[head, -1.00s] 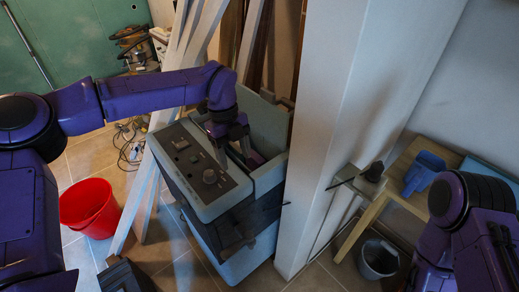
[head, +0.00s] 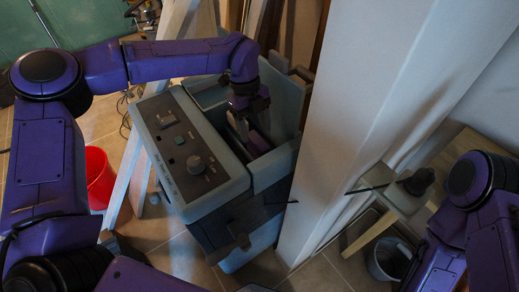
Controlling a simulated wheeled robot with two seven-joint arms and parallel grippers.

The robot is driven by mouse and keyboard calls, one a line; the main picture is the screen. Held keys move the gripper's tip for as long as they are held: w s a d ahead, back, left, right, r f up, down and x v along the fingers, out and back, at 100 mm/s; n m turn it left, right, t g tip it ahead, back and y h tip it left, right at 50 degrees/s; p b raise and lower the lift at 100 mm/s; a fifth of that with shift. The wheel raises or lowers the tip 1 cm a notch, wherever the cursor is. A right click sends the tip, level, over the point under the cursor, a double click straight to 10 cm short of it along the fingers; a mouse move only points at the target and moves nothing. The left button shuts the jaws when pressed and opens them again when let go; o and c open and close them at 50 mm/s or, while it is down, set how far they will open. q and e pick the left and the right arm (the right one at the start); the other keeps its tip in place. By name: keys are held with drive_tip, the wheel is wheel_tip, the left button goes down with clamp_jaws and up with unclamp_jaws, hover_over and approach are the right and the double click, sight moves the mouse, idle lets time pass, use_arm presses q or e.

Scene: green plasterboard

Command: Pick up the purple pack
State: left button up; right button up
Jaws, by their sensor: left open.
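The purple pack (head: 259,142) stands in the open bin of a grey-green machine (head: 205,190), mostly hidden by the bin walls and my gripper. My left gripper (head: 246,131) points down into the bin, open, with its fingers close beside the pack. I cannot tell whether the fingers touch the pack or straddle it.
A white pillar (head: 350,120) rises right beside the machine. The machine's control panel (head: 180,145) has knobs on top. A red bucket (head: 100,178) stands at left and a dark bucket (head: 388,260) at right. Pale boards lean behind the machine.

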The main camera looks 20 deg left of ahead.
sight(257, 139)
use_arm(q)
drive_tip(key=p+x, duration=0.2)
drive_tip(key=x, duration=0.5)
drive_tip(key=shift+w+f, duration=0.15)
drive_tip(key=shift+f, duration=0.15)
clamp_jaws()
